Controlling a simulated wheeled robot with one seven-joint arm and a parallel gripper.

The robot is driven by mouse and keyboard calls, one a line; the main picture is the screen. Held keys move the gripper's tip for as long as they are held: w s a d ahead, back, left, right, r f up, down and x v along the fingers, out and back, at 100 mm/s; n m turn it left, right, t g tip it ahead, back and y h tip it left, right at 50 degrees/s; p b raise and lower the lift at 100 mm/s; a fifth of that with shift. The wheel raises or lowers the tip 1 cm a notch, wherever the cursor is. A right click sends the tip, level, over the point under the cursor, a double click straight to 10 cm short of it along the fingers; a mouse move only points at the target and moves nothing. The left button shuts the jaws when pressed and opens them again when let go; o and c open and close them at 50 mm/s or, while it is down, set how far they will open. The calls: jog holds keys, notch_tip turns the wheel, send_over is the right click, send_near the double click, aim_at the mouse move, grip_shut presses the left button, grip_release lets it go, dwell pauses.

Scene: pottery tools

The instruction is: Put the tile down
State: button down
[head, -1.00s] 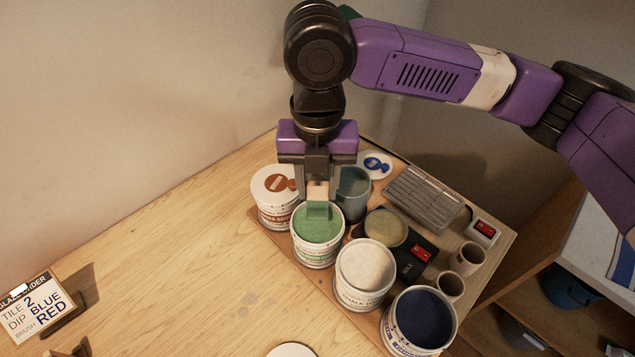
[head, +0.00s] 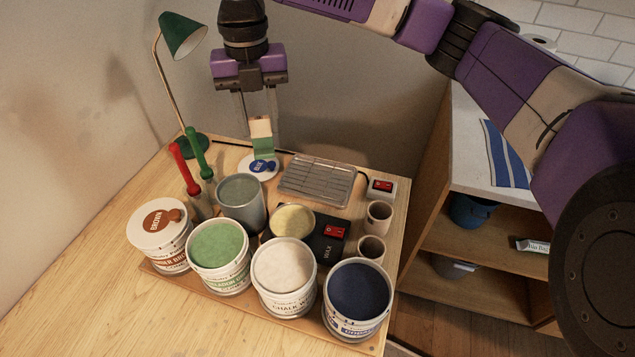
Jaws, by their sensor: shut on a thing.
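My gripper (head: 262,122) is shut on a small tile (head: 263,148) and holds it upright at the back of the table. The tile is pale at the top and green on its lower part. Its lower edge shows just in front of the white lid with a blue mark (head: 248,166); I cannot tell whether they touch. A metal wire rack on a tray (head: 318,180) lies to the right of the tile, with nothing on it. The open tub of green glaze (head: 219,246) stands in front.
Tubs of white (head: 284,266) and dark blue glaze (head: 359,291) and a lidded brown tub (head: 158,226) line the front. A grey-green pot (head: 242,196), red and green-handled brushes (head: 184,165), a wax pan (head: 293,221), small cups (head: 379,215) and a green lamp (head: 182,36) stand nearby.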

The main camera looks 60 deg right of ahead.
jog(key=s+d+r+n+b, duration=0.1)
jog(key=s+d+r+n, duration=0.15)
jog(key=d, duration=0.35)
jog(key=s+d+r+n+b, duration=0.1)
jog(key=s+d+r, duration=0.15)
jog(key=d, duration=0.35)
notch_tip(320, 180, down, 20)
jog(key=shift+r, duration=0.15)
jog(key=c, duration=0.9)
grip_release()
jog(key=shift+c, duration=0.2)
notch_tip(320, 180, up, 12)
jog(key=shift+b, duration=0.4)
